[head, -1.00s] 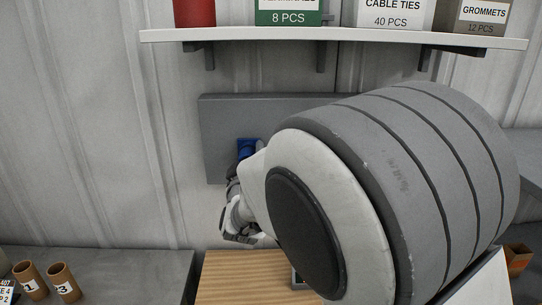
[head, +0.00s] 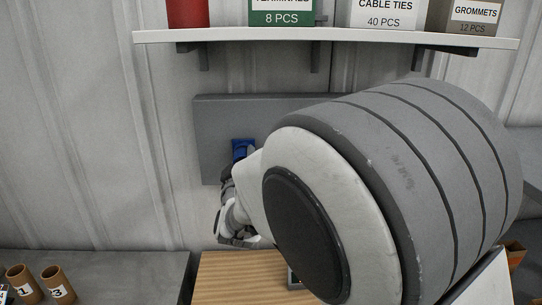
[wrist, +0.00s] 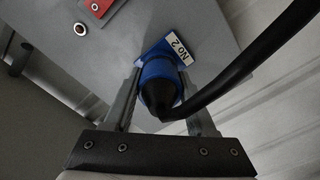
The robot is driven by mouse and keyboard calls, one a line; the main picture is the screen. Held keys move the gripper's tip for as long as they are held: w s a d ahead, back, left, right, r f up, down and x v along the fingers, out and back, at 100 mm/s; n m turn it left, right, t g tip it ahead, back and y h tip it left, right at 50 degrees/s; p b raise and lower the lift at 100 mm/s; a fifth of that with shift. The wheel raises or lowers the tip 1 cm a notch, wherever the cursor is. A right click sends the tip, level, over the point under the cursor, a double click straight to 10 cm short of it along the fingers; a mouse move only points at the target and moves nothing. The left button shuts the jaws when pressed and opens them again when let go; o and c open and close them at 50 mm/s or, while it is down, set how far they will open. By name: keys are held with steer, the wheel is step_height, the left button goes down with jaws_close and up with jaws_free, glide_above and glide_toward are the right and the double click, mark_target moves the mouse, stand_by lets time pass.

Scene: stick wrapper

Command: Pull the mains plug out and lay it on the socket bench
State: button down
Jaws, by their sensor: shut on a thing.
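The mains plug (wrist: 158,92) is blue with a black rear end and a thick black cable. It sits at a blue square socket (wrist: 158,49) on the grey wall panel, beside a "NO 2" label. I cannot tell how deep the plug is in the socket. My gripper (wrist: 163,84) has one finger on each side of the plug and is shut on it. In the head view the blue socket (head: 243,148) shows on the panel, while my arm hides the plug and fingertips. A wooden bench top (head: 232,277) lies below the panel.
A shelf (head: 330,39) with boxes and a red can (head: 187,12) hangs above the panel. Numbered cardboard tubes (head: 58,284) stand on a grey bench (head: 130,268) at the left. A red part (wrist: 98,7) is on the panel in the wrist view. The wooden top's left part looks clear.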

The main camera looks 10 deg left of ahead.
steer(key=shift+s, duration=0.1)
steer(key=shift+v, duration=1.2)
steer(key=shift+s+d, duration=0.1)
steer(key=shift+s, duration=0.15)
steer(key=v, duration=0.3)
steer(key=shift+s+d+p, duration=0.1)
steer(key=shift+s+p, duration=0.2)
stand_by(0.4)
